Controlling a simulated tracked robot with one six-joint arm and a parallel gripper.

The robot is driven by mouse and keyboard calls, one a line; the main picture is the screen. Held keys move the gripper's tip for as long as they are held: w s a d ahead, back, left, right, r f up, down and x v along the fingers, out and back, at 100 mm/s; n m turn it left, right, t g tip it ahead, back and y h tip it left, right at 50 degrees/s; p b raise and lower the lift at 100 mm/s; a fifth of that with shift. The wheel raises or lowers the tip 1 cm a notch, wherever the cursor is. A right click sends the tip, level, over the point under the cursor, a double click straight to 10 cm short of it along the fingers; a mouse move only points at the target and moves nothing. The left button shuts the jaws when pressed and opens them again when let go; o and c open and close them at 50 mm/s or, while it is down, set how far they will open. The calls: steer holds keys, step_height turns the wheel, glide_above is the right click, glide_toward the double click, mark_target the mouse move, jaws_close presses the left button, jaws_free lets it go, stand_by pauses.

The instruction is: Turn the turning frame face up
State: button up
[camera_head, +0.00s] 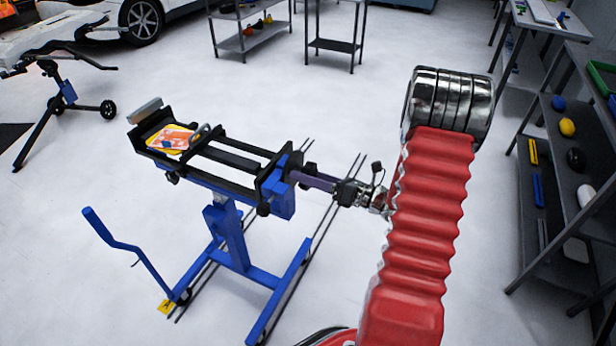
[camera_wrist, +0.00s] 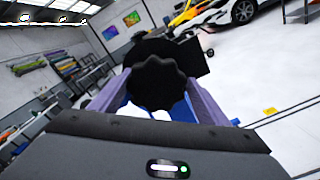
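The turning frame (camera_head: 215,150) is a long black frame on a blue wheeled stand (camera_head: 228,235), left of centre in the head view. It lies roughly level, with an orange, yellow and white printed piece (camera_head: 171,138) showing on its upper side at the far left end. My gripper (camera_head: 296,177) reaches in from the right to the frame's near end, its purple fingers pointing at it. In the wrist view a black lobed knob (camera_wrist: 157,75) sits between the two fingers, which appear to touch it on both sides. The knob hides most of the frame there.
Right of my arm stands a dark shelf (camera_head: 560,180) with several small items. Two grey racks (camera_head: 335,45) stand at the back. Another wheeled stand (camera_head: 65,85) and a white car (camera_head: 145,15) are at the upper left. The stand's blue handle (camera_head: 120,245) sticks out leftward. Open floor surrounds the stand.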

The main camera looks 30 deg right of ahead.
steer(key=shift+o, duration=1.1)
steer(key=shift+a, duration=0.15)
steer(key=shift+s, duration=0.1)
steer(key=v, duration=1.3)
steer(key=shift+s+d, duration=0.25)
steer(key=shift+s, duration=0.05)
steer(key=shift+f, duration=0.15)
